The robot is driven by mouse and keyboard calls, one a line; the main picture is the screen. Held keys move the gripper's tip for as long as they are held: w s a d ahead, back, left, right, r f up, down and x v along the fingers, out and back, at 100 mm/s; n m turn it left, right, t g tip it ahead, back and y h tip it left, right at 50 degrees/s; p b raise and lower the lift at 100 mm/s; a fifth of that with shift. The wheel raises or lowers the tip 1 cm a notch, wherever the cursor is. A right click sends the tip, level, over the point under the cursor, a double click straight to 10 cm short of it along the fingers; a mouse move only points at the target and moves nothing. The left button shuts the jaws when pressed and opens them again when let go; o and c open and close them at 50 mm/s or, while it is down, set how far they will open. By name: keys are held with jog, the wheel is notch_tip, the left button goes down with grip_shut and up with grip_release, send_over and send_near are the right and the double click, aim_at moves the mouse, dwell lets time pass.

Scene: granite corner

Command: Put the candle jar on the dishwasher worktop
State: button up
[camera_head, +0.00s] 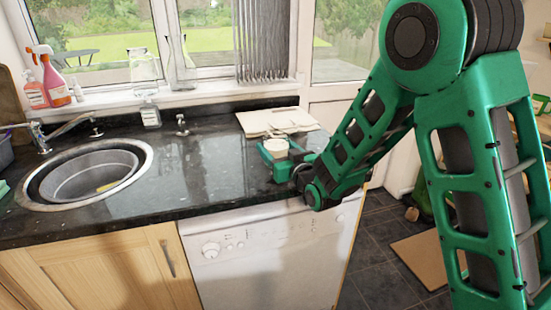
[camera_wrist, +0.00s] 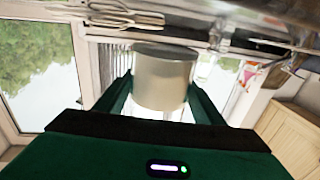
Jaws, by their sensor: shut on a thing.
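The candle jar (camera_head: 276,145), a pale cream cylinder, is between the green fingers of my gripper (camera_head: 275,154) in the head view. In the wrist view the jar (camera_wrist: 165,78) fills the space between both fingers (camera_wrist: 162,95), and my gripper is shut on it. The dark granite worktop (camera_head: 235,189) runs over the white dishwasher (camera_head: 268,257). The jar is over this worktop, low and close to its surface. I cannot tell whether its base touches the stone, as the fingers hide its lower part in the head view.
Pale chopping boards (camera_head: 262,121) lie just behind the jar, with utensils on them. A sink (camera_head: 90,177) and tap (camera_head: 65,128) are at the left. A small glass bottle (camera_head: 151,117) stands near the sill. The worktop left of my gripper is clear.

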jog(key=shift+f, duration=1.6)
jog(key=shift+f, duration=0.1)
jog(key=o, duration=1.3)
jog(key=shift+o, duration=0.2)
